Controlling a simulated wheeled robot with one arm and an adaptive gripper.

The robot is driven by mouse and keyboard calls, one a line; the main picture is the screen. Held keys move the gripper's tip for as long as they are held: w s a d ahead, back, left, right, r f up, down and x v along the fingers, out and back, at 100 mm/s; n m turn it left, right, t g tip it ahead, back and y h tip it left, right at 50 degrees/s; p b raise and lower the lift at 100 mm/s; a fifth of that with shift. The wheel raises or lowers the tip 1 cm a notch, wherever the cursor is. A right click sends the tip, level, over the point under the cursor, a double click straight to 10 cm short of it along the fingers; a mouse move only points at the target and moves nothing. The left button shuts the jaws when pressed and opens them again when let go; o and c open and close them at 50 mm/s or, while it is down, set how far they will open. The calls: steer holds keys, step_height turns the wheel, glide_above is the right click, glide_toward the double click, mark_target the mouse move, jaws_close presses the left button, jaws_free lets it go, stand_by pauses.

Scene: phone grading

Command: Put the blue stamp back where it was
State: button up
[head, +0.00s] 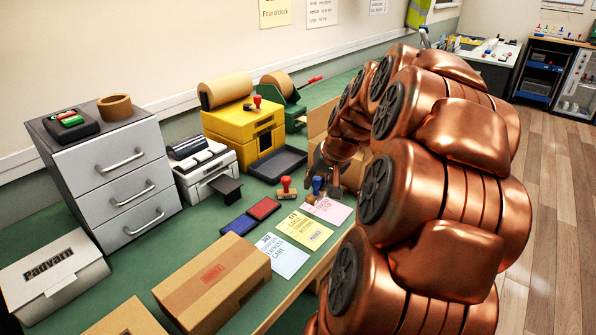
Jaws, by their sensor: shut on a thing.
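The blue stamp (317,186) is near the front edge of the green table, upright, its blue handle between the fingers of my gripper (322,185). My gripper is shut on it, low over the table beside the pink card (327,210). Whether the stamp's base touches the table or is lifted I cannot tell. A red stamp (286,188) stands to the left of it. The blue ink pad (238,225) and the red ink pad (264,208) lie further left and nearer. My arm hides part of the table to the right.
A yellow card (304,231) and a pale blue card (282,255) lie along the front edge. A cardboard box (211,284) lies nearer. A black tray (277,164), a printer (207,167) and a yellow machine (243,130) stand behind. Bare green table shows around the red stamp.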

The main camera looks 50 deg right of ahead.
steer(key=w+d, duration=0.2)
steer(key=w, duration=0.1)
steer(key=w+d+f+p, duration=0.1)
steer(key=w+d, duration=0.1)
steer(key=w, duration=0.2)
steer(key=w+d+p, duration=0.1)
steer(key=w+d, duration=0.2)
steer(key=w, duration=0.1)
steer(key=shift+w+d+f, duration=0.1)
steer(key=shift+w+f, duration=0.05)
steer(key=shift+f, duration=0.05)
steer(key=shift+w+f, duration=0.1)
steer(key=shift+f, duration=0.05)
steer(key=shift+f+p, duration=0.65)
steer(key=shift+f, duration=0.95)
steer(key=shift+f, duration=0.15)
steer(key=o, duration=0.9)
steer(key=b+v, duration=0.1)
steer(key=v, duration=1.1)
steer(key=shift+r+b, duration=0.2)
steer(key=shift+b, duration=0.2)
